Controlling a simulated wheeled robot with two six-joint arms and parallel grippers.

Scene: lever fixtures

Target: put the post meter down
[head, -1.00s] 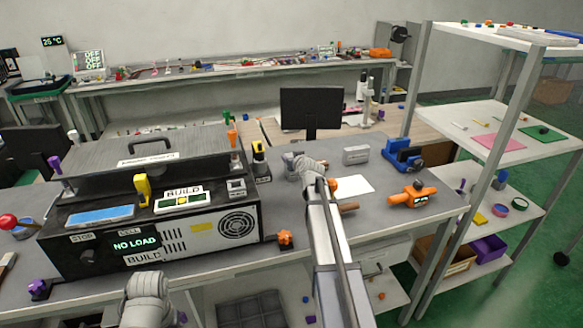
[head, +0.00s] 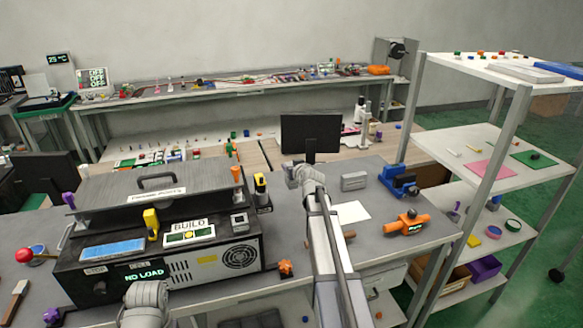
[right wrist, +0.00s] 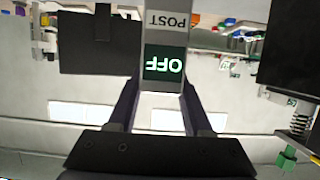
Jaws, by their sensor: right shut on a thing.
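The post meter (right wrist: 165,62) is a narrow grey block with an upside-down POST label and a green OFF display in the right wrist view. My right gripper (right wrist: 162,92) is shut on it, with a dark finger on each side. In the head view my right arm reaches over the grey bench (head: 285,228), and its wrist overlaps the area below the monitor. I cannot make out the meter there, nor whether anything touches the bench. My left arm shows at the bottom left of the head view, but its gripper is out of view.
The black lever machine (head: 165,235) reads NO LOAD and fills the bench's left side. A grey box (head: 354,181), white sheet (head: 350,212), blue vise (head: 399,181) and orange fixture (head: 408,224) lie right of my arm. A monitor (head: 311,133) stands behind.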

